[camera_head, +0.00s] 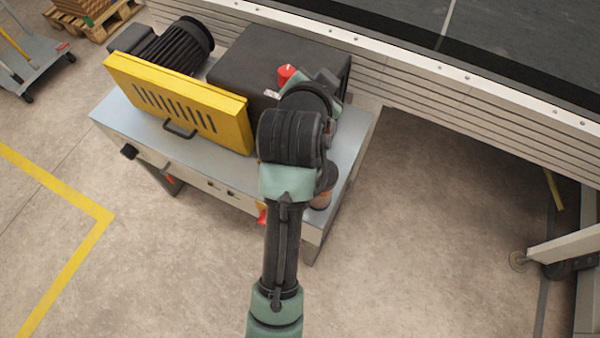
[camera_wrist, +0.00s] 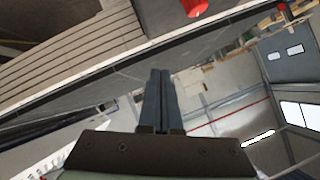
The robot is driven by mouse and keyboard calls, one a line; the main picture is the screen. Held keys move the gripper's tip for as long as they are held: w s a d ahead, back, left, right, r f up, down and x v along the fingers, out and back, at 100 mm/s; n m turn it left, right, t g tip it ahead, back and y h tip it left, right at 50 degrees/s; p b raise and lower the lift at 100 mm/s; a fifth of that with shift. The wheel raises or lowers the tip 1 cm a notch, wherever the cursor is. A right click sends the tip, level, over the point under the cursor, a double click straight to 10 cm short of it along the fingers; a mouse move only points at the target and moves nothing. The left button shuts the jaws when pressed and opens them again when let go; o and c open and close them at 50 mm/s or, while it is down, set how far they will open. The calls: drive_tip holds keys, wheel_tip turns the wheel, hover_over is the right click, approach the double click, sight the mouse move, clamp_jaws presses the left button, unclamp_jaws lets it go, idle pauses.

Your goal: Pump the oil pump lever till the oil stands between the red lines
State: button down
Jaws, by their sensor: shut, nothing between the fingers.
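My gripper (camera_wrist: 160,80) shows in the wrist view with its two dark fingers together and nothing between them. A red rounded knob (camera_wrist: 193,7) is at the top edge of that view, apart from the fingertips. In the head view a red knob (camera_head: 286,74) stands just behind my wrist, by the dark box; I cannot tell whether it is the pump lever's end. My arm covers the fingertips there. A dark and brown round part (camera_head: 323,192) is partly hidden beside my arm. The oil level and red lines are not visible in either view.
The grey machine bench (camera_head: 215,172) carries a yellow slotted guard (camera_head: 178,105), a black motor (camera_head: 180,45) and a dark box (camera_head: 245,60). The slatted conveyor side (camera_head: 440,85) runs behind. A small red part (camera_head: 262,217) sits at the bench front. The floor in front is clear.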

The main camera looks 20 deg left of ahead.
drive_tip(key=s+d+f+m+g+h+p, duration=0.1)
drive_tip(key=s+g+p, duration=0.3)
drive_tip(key=s+p, duration=0.6)
drive_tip(key=s+f+m+g+h+p, duration=0.1)
drive_tip(key=s+g+h+p, duration=0.1)
drive_tip(key=s+g+p, duration=0.3)
drive_tip(key=s+p, duration=0.4)
drive_tip(key=p, duration=0.6)
drive_tip(key=shift+s+d+m+g+h, duration=0.3)
drive_tip(key=shift+s+d, duration=0.1)
drive_tip(key=shift+b+x, duration=3.4)
drive_tip(key=shift+b, duration=0.3)
drive_tip(key=shift+w, duration=0.1)
